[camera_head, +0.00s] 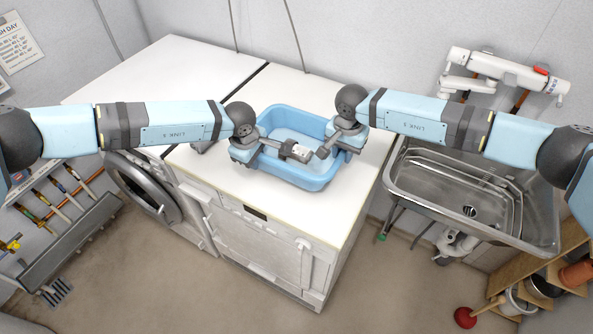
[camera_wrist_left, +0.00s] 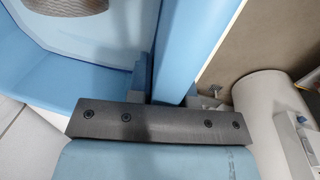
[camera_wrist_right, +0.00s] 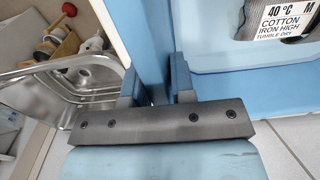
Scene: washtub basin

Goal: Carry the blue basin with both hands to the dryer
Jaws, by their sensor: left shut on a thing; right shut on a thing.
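The blue basin (camera_head: 318,178) is a rectangular tub over the white top of the nearer machine; I cannot tell whether it touches that top. My left gripper (camera_head: 248,158) is shut on its left wall, and in the left wrist view the blue wall (camera_wrist_left: 178,45) passes between the fingers. My right gripper (camera_head: 345,148) is shut on its right wall, seen likewise in the right wrist view (camera_wrist_right: 152,45). A printed care label (camera_wrist_right: 278,18) on something grey shows inside the basin. Two white machines stand side by side; I cannot tell which is the dryer.
A machine with a round door (camera_head: 145,188) stands to the left, with the bare white top (camera_head: 165,72) reaching back. A steel sink (camera_head: 455,190) is to the right. A red plunger (camera_head: 464,317) and shelf (camera_head: 560,275) are at lower right. Floor (camera_head: 180,290) is clear in front.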

